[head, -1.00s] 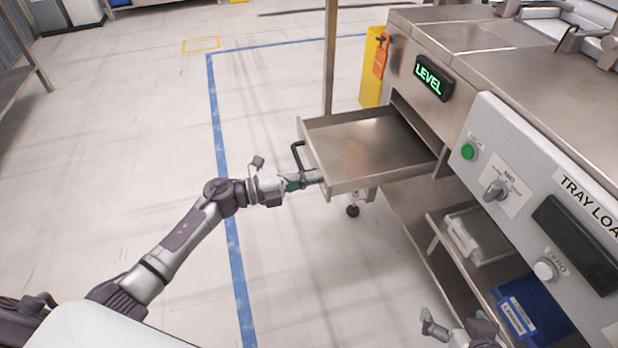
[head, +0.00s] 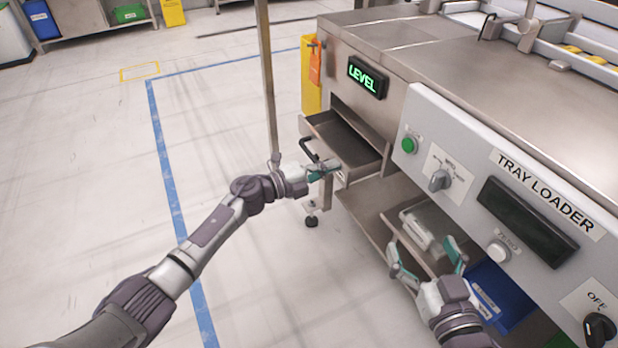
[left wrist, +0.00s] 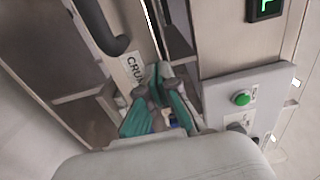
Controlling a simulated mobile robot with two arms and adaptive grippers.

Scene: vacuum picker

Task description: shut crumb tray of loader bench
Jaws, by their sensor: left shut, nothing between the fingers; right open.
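The crumb tray (head: 345,139) is a shallow steel drawer in the end of the loader bench (head: 408,42), under the green LEVEL display. It sticks out part of the way. Its dark handle (head: 308,149) is on the front, and part of its label (left wrist: 135,72) shows in the left wrist view. My left gripper (head: 326,170) is shut and empty at the tray's front, beside the handle; it also shows in the left wrist view (left wrist: 158,100). I cannot tell whether it touches the front. My right gripper (head: 428,258) is open and empty by the lower shelf.
A grey bin (head: 424,232) and a blue bin (head: 497,292) stand on the shelf under the bench. A metal post (head: 267,80) and a yellow stand (head: 311,75) are near the tray. The floor to the left is clear.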

